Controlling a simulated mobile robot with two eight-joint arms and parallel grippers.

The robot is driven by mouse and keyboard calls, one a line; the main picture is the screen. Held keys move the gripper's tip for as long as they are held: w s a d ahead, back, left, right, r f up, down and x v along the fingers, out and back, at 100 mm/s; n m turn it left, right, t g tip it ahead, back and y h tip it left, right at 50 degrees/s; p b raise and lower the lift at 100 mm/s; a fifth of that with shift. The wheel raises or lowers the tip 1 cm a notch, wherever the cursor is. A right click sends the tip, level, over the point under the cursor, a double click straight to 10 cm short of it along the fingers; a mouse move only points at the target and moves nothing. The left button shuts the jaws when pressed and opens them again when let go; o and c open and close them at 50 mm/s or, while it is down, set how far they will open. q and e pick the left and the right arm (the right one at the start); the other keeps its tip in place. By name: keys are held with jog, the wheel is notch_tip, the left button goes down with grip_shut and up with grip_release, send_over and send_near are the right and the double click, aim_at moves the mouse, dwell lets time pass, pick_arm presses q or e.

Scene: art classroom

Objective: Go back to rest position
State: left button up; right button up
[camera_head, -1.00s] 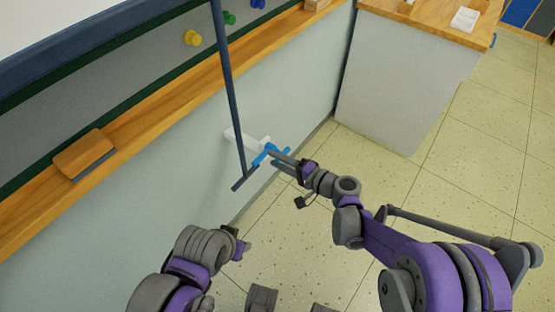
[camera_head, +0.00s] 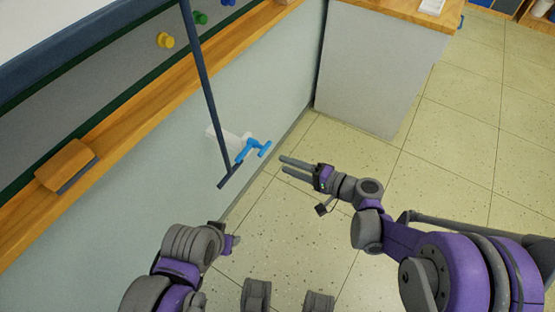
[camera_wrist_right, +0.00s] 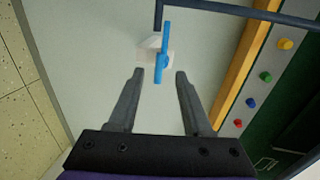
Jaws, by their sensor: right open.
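My right gripper (camera_head: 283,165) is open and empty in the head view, to the right of a blue handle-like piece (camera_head: 252,150) at the wall and apart from it. In the right wrist view, its two fingers (camera_wrist_right: 155,75) are spread, with nothing between them; the blue piece (camera_wrist_right: 164,50) is beyond the tips. My left arm (camera_head: 190,245) is folded at the lower left of the head view. Its gripper points away, and its fingers cannot be made out clearly.
A white wall fitting (camera_head: 228,140) sits behind the blue piece. A dark bar (camera_head: 205,85) runs down in front of the wall. A wooden ledge with an eraser (camera_head: 68,165) is at left. A cabinet (camera_head: 365,70) stands ahead. The tiled floor (camera_head: 450,130) at right is clear.

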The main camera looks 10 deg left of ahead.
jog(key=shift+s+d, duration=0.1)
jog(key=shift+d, duration=0.15)
dwell(0.4)
jog(key=s+d+f+n+g+h, duration=0.1)
jog(key=s+d+n+h, duration=0.3)
jog(key=s+d+h, duration=1.5)
pick_arm(q)
notch_tip(320, 180, up, 23)
jog(key=w+t+p, duration=0.1)
jog(key=p, duration=1.8)
jog(key=shift+w+f+p, duration=0.2)
jog(key=shift+w+p, duration=0.15)
jog(key=shift+p, duration=0.05)
pick_arm(e)
jog(key=s+d+r+y, duration=0.1)
jog(key=d+r+y, duration=0.1)
jog(key=r, duration=0.9)
jog(key=d+r+t+y, duration=0.1)
jog(key=d+r+y, duration=0.1)
jog(key=r, duration=0.9)
jog(key=shift+s+r, duration=0.25)
jog(key=shift+s, duration=0.1)
